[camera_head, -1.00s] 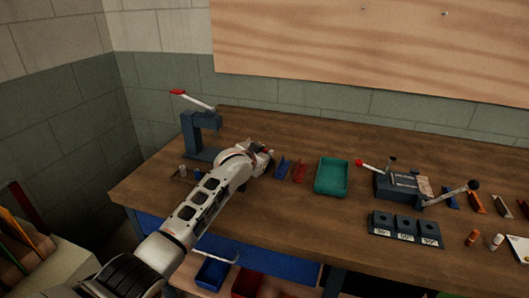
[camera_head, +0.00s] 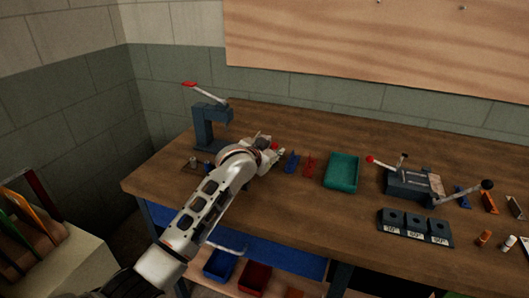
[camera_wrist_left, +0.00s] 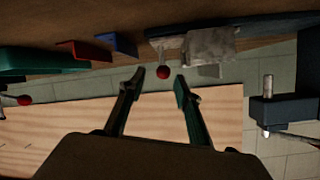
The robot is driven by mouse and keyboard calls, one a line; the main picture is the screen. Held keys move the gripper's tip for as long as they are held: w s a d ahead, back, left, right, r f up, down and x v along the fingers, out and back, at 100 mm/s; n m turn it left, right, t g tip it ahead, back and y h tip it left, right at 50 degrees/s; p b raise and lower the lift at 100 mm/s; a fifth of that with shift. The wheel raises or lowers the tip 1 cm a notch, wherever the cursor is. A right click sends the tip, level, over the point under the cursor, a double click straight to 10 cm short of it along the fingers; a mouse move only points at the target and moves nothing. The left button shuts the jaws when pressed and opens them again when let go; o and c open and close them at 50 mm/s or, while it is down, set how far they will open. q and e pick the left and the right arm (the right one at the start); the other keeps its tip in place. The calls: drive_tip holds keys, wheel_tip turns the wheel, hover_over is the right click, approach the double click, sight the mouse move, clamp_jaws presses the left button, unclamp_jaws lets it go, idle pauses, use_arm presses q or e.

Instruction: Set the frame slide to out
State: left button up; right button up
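My left gripper (camera_head: 272,146) reaches over the back left of the bench in the head view. In the left wrist view its two dark green fingers (camera_wrist_left: 160,82) are apart, with nothing held between them. A red ball knob (camera_wrist_left: 163,72) shows between and just beyond the fingertips, apart from them as far as I can tell. It sits by a pale grey block (camera_wrist_left: 210,45) on a dark base, which may be the frame slide. In the head view my gripper mostly hides this fixture. I cannot tell the slide's position. My right gripper is in neither view.
A grey press (camera_head: 205,128) with a red-tipped lever stands left of my gripper. Blue (camera_head: 291,163) and red (camera_head: 309,166) brackets and a green tray (camera_head: 342,172) lie to the right. A clamp fixture (camera_head: 412,184) stands farther right. The front middle of the bench (camera_head: 300,215) is clear.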

use_arm(q)
drive_tip(key=v, duration=0.7)
drive_tip(key=shift+s, duration=0.15)
